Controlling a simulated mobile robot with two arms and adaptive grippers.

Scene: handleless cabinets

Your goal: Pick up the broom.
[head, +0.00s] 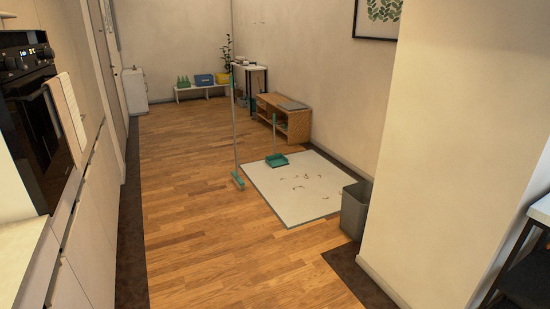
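The broom (235,135) stands upright on the wooden floor, beside the left edge of a white mat. It has a long thin pale handle and a teal head (238,180) at floor level. A teal dustpan (277,160) with its own upright handle stands just right of it, at the mat's far edge. What holds the broom upright cannot be seen. Neither of my grippers shows in the head view, and the broom is well ahead of me across the floor.
The white mat (270,196) has small dark debris on it. A grey bin (355,210) stands at its right by the wall corner. A wooden cabinet (297,125) stands behind. Kitchen units with an oven (38,125) line the left. The wooden floor (195,220) between is clear.

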